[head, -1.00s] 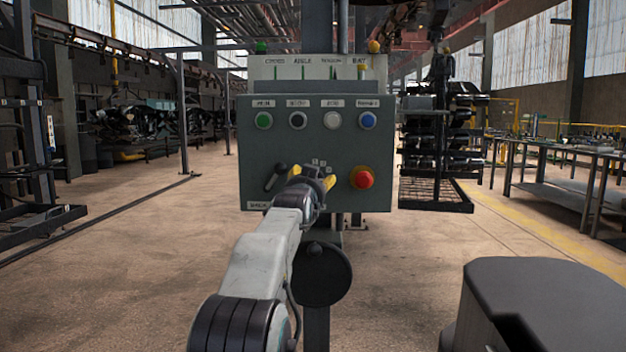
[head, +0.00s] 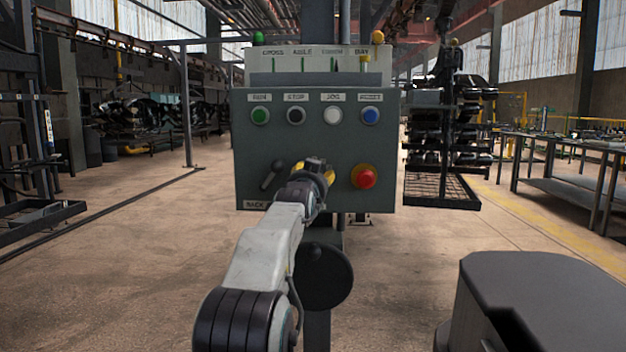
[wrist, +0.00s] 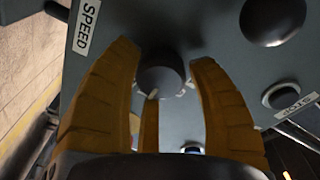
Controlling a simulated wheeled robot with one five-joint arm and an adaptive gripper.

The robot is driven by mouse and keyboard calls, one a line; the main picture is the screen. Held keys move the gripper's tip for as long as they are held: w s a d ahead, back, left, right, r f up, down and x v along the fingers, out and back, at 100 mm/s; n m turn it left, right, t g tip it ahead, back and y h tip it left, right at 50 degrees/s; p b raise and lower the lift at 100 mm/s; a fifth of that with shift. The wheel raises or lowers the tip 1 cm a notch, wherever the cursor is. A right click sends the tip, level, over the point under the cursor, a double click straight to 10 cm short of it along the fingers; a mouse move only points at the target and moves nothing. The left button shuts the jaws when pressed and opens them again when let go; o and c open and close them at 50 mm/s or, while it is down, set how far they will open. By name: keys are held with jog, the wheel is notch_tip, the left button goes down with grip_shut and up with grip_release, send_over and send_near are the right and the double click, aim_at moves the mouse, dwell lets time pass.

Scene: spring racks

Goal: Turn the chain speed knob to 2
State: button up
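The chain speed knob (wrist: 163,72) is a dark round knob with a pale mark at its edge, in the wrist view beside a label reading SPEED (wrist: 87,27). My gripper (wrist: 165,58) has its yellow fingers apart on either side of the knob, with another finger below it. Gaps show between the fingers and the knob, so they do not appear to grip it. In the head view my gripper (head: 318,172) is at the lower middle of the grey control panel (head: 245,140) and hides the knob. I cannot read the knob's setting.
A red mushroom button (head: 366,177) is just right of my gripper, and a black lever (head: 272,175) is to its left. A row of green, black, white and blue buttons is above. A loaded rack (head: 440,190) stands right of the panel.

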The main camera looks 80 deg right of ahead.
jog(key=c, duration=0.8)
jog(key=shift+r+n+p, duration=0.1)
jog(key=shift+n+p, duration=0.2)
jog(key=shift+n+h+p, duration=0.3)
jog(key=shift+n+p, duration=0.05)
jog(key=shift+n, duration=2.95)
jog(key=shift+w, duration=0.1)
jog(key=o, duration=1.2)
